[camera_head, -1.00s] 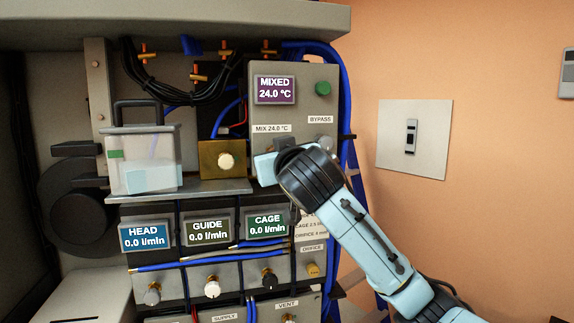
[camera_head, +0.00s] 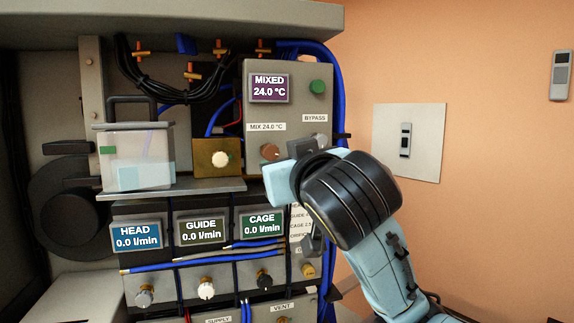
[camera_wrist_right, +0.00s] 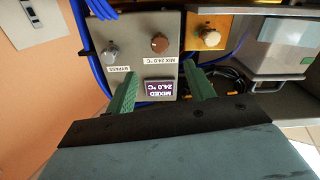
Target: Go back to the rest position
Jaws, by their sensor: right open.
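My right gripper (camera_wrist_right: 160,88) is open and empty in the right wrist view, its two green fingers apart in front of the mixing panel. In the head view my right arm comes in from the lower right, and its wrist (camera_head: 345,198) covers the area right of the flow displays; the fingers are hidden there. The grey panel (camera_head: 262,187) carries a purple display (camera_head: 269,88) reading MIXED 24.0 °C, a brown mix knob (camera_head: 269,152) and a grey bypass knob (camera_head: 319,141). The mix knob (camera_wrist_right: 159,43) and bypass knob (camera_wrist_right: 111,52) also show in the right wrist view, clear of the fingers. My left gripper is not in view.
HEAD (camera_head: 140,236), GUIDE (camera_head: 202,229) and CAGE (camera_head: 262,224) displays all read 0.0 l/min. A clear tank (camera_head: 125,175) stands on the shelf beside a brass block (camera_head: 203,172). Blue hoses (camera_head: 338,100) run along the panel's right edge. The orange wall (camera_head: 480,60) has a switch plate (camera_head: 428,130).

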